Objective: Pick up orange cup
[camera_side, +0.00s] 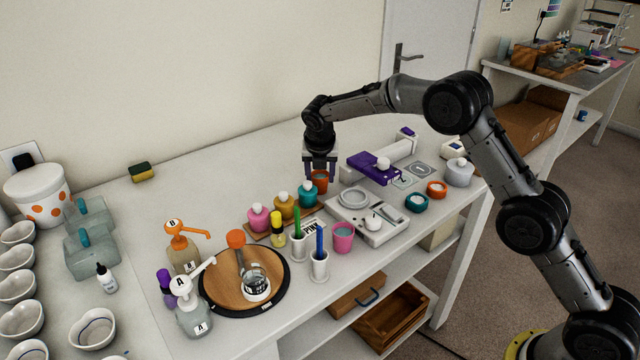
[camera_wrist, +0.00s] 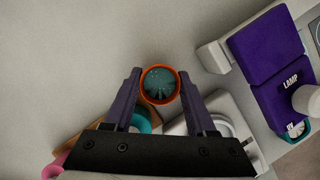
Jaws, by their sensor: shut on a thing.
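The orange cup (camera_side: 320,183) stands upright at the back of the white table (camera_side: 235,160) in the side view, between my gripper's fingers. In the wrist view the orange cup (camera_wrist: 160,85) shows from above as an orange rim around a dark teal inside. My gripper (camera_side: 320,172) points down with its purple fingers on either side of the cup. In the wrist view my gripper (camera_wrist: 158,88) is shut on the cup. Whether the cup's base touches the table is hard to tell.
Pink, amber and teal bottles (camera_side: 283,208) stand close left of the cup. A white scale-like tray (camera_side: 372,220) lies just in front. A purple lamp box (camera_side: 374,168) is to the right. The table behind the cup is clear.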

